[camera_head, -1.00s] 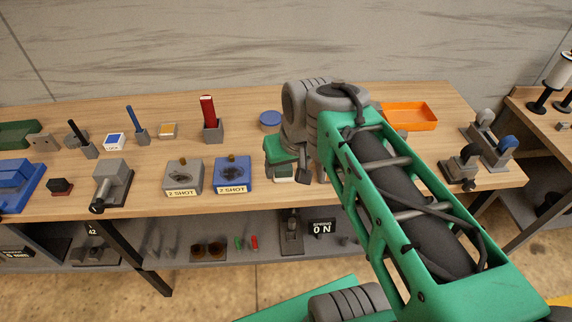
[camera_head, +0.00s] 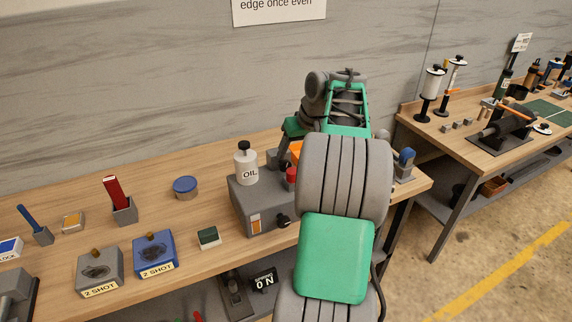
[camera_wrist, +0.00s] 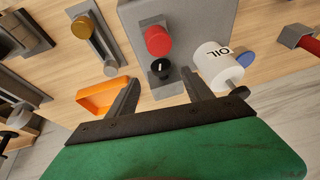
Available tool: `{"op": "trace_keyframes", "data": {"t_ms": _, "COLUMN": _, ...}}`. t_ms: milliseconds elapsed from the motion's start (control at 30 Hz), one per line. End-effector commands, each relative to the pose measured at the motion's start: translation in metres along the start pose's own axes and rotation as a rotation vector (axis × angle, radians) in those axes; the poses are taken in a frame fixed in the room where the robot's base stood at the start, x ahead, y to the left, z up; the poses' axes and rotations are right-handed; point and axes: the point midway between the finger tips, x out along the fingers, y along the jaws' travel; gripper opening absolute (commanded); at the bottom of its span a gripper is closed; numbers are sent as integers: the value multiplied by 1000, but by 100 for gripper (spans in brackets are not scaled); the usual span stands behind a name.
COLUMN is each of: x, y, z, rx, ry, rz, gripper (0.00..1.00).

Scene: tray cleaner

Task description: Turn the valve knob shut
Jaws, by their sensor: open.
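A black round knob (camera_wrist: 160,68) with a white mark sits at the edge of a grey box (camera_wrist: 190,14), close beside a larger red knob (camera_wrist: 158,40). In the head view the grey box (camera_head: 251,213) stands on the bench, with the red knob (camera_head: 291,175) on its top and another dark knob (camera_head: 283,220) on its front. My gripper (camera_wrist: 161,84) is open and empty. In the wrist view its fingers lie either side of the black knob's line, apparently just short of it. In the head view my gripper (camera_head: 283,160) is over the box's back, partly hidden by my arm.
A white OIL bottle (camera_head: 246,167) stands on the box and shows close to one finger in the wrist view (camera_wrist: 214,64). An orange tray (camera_wrist: 100,96) lies near the other finger. A blue round tin (camera_head: 185,188) and a small green-topped block (camera_head: 208,238) are left of the box.

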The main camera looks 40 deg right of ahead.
Motion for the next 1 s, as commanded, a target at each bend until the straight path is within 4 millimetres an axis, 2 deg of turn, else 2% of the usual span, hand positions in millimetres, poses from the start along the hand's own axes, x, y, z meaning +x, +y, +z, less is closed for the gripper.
{"op": "trace_keyframes", "data": {"t_ms": 200, "x": 41, "y": -2, "z": 1, "rx": 0, "ry": -4, "rz": -3, "gripper": 59}}
{"op": "trace_keyframes", "data": {"t_ms": 400, "x": 67, "y": -2, "z": 0, "rx": 1, "ry": -2, "rz": -1, "gripper": 59}}
{"op": "trace_keyframes", "data": {"t_ms": 667, "x": 70, "y": -2, "z": 0, "rx": 0, "ry": -1, "rz": 1, "gripper": 59}}
{"op": "trace_keyframes", "data": {"t_ms": 1000, "x": 70, "y": -2, "z": 0, "rx": 0, "ry": -1, "rz": 1, "gripper": 32}}
